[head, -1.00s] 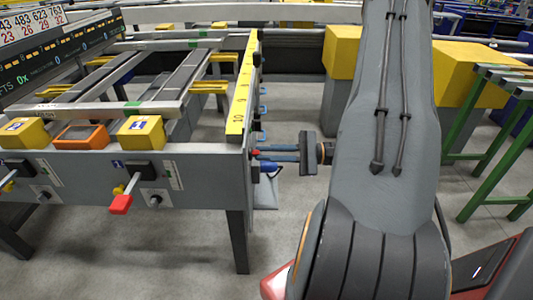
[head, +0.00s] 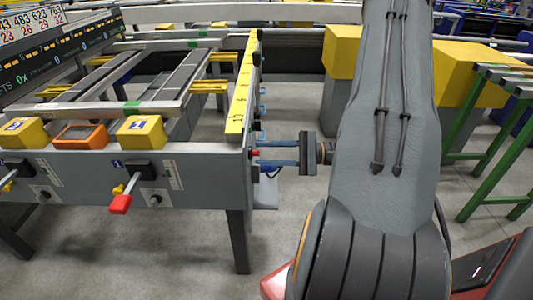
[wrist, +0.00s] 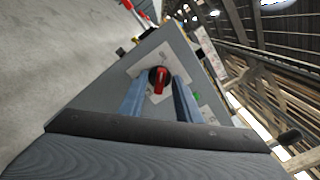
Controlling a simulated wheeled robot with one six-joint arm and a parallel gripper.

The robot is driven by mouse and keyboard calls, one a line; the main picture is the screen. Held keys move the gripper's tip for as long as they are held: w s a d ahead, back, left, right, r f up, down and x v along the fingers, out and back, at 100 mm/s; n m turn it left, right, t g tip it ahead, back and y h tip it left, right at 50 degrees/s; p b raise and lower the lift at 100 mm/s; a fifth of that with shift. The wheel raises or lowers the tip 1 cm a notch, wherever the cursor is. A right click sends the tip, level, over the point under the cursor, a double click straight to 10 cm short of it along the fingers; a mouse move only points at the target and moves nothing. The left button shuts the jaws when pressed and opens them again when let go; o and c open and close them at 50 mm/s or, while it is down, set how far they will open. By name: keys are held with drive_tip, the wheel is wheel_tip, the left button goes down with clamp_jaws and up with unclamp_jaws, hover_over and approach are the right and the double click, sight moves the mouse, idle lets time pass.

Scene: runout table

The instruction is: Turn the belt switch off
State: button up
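The belt switch appears as a red knob (wrist: 160,80) on a black round base and a pale plate, in the middle of the wrist view. In the head view a small red bit of it (head: 256,153) shows at the right end face of the grey table. My gripper (head: 258,154) reaches in from the right. Its two blue fingers are apart, one on each side of the knob, with gaps visible in the wrist view (wrist: 159,84). The knob's handle points roughly up and down in the wrist view. Whether the fingertips touch the plate is unclear.
The runout table (head: 200,170) carries yellow boxes (head: 141,131), an orange-framed box (head: 81,135) and a red-tipped lever (head: 121,203) on its front. A green button (wrist: 197,97) sits near the knob. A green-legged stand (head: 490,150) is at right.

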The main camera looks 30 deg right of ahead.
drive_tip(key=v, duration=0.7)
drive_tip(key=shift+s+d, duration=0.25)
drive_tip(key=shift+d, duration=0.05)
idle(0.4)
drive_tip(key=s+a+r+n+g+h+p, duration=0.35)
drive_tip(key=a+g, duration=0.25)
drive_tip(key=a, duration=0.3)
drive_tip(key=s+a+r+n+g+h+p, duration=0.2)
drive_tip(key=s+a+r+n+g, duration=0.25)
drive_tip(key=a+g, duration=0.35)
drive_tip(key=s+a+r+n+t+h+p, duration=0.2)
drive_tip(key=a+r+n+t+h+p, duration=0.2)
drive_tip(key=r+n+h, duration=0.3)
drive_tip(key=shift+a+r+n+h+p, duration=0.3)
drive_tip(key=shift+a+r+h+p, duration=0.45)
drive_tip(key=shift+h, duration=0.5)
